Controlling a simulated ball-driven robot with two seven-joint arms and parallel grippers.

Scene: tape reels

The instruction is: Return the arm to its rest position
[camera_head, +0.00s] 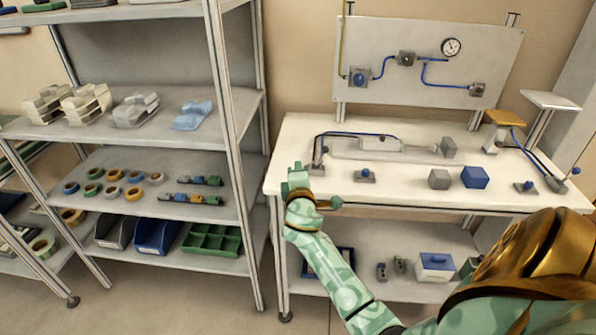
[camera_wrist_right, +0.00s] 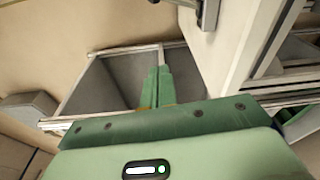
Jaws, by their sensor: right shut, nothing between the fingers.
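My right arm reaches up from the lower right in the head view. Its green gripper (camera_head: 297,172) is at the front left corner of the white workbench (camera_head: 290,145), in front of the gap beside the shelf rack. In the right wrist view the two green fingers (camera_wrist_right: 156,86) are together, with nothing between them. Whether the gripper touches the bench edge cannot be told. My left gripper is in neither view.
The shelf rack (camera_head: 222,100) on the left holds tape reels (camera_head: 115,175), bins and a green tray (camera_head: 210,240). The bench carries a grey block (camera_head: 439,179), a blue block (camera_head: 475,177) and fittings with tubing. A lower bench shelf (camera_head: 400,288) holds a blue-lidded box (camera_head: 435,266).

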